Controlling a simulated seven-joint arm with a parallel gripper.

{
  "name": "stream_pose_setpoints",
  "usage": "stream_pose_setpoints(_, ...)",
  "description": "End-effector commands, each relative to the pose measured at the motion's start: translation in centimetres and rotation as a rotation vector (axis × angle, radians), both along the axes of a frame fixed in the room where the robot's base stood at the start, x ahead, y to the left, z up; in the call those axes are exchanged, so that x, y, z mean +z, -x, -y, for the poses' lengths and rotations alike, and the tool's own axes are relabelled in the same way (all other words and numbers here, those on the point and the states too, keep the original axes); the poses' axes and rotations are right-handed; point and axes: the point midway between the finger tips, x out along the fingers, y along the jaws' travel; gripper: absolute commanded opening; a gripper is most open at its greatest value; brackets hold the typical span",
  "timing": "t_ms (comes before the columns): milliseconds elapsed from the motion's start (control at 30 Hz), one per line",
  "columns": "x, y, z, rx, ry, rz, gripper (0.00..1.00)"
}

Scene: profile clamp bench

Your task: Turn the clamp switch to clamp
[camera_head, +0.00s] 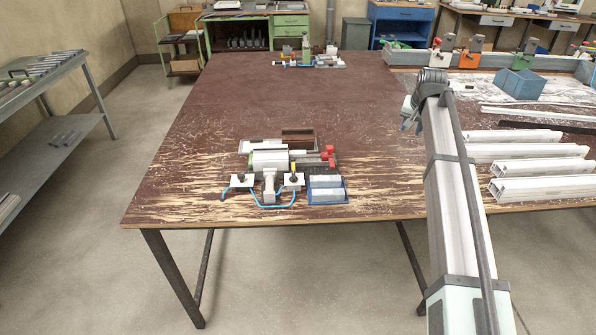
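The clamp fixture (268,160) sits near the front of the brown worktable, a grey and white assembly with a red part (328,154) at its right. In front of it stand two small white boxes with dark tops, a left one (240,182) and a right one (293,182); a small yellow piece shows above the right one. Blue tubing runs from them. Which part is the clamp switch, and its setting, are too small to tell. My gripper (408,122) is above the table, right of and apart from the fixture; its fingers are too small to read.
A blue tray (345,195) with pale blocks stands right of the fixture. Several white profiles (527,151) lie at the right, with a blue bin (520,84) behind. Another fixture (306,60) is at the far edge. The brown tabletop (270,95) between is clear.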

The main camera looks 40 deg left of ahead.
Motion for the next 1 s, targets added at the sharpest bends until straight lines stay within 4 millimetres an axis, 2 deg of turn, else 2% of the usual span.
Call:
stream_pose_setpoints(33, 0.1, 2.0, -2.4, 0.039, 0.017, -0.023, 0.38)
stream_pose_setpoints(100, 0.2, 4.8, -5.2, 0.087, 0.043, -0.055, 0.38)
stream_pose_setpoints(300, 0.7, 13.2, -12.3, 0.228, 0.128, -0.147, 0.38)
stream_pose_setpoints(500, 1.3, 21.9, -17.8, 0.363, 0.217, -0.229, 0.38)
stream_pose_setpoints(600, 1.7, 25.7, -19.7, 0.417, 0.257, -0.261, 0.38)
stream_pose_setpoints(700, 2.0, 28.5, -21.0, 0.458, 0.287, -0.284, 0.38)
stream_pose_setpoints(800, 2.2, 30.3, -21.7, 0.484, 0.308, -0.299, 0.38)
stream_pose_setpoints(1000, 1.7, 31.4, -22.1, 0.499, 0.321, -0.309, 0.38)
